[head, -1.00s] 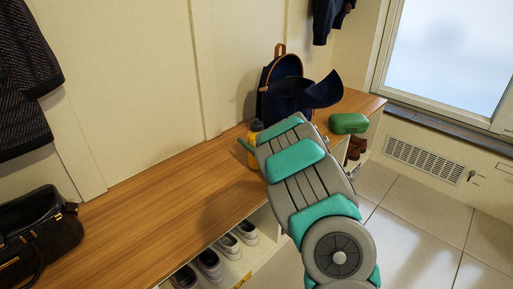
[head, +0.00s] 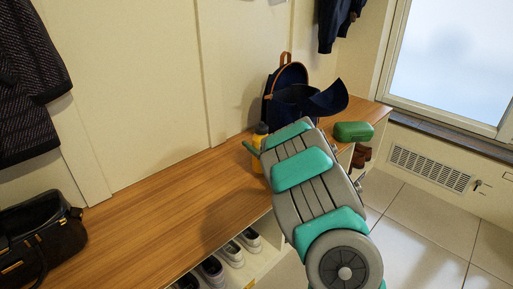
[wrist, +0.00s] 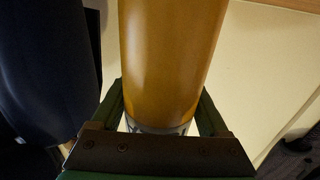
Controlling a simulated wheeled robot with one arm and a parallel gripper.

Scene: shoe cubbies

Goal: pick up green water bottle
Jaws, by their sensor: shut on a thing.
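A yellow-orange bottle (head: 259,136) stands upright on the wooden bench, partly hidden behind my arm in the head view. It fills the middle of the wrist view (wrist: 168,60). My gripper (wrist: 162,108) is shut on this bottle, one dark green finger on each side. In the head view only a green finger shows, at the left of the bottle. I cannot tell whether the bottle's base touches the bench. No green water bottle is visible in either view.
A dark blue backpack (head: 287,78) with a blue cap (head: 327,99) stands behind the bottle. A green case (head: 353,131) lies at the bench's right end. A black bag (head: 38,238) sits at the left. Shoes (head: 231,254) fill cubbies below. The bench (head: 150,215) between is clear.

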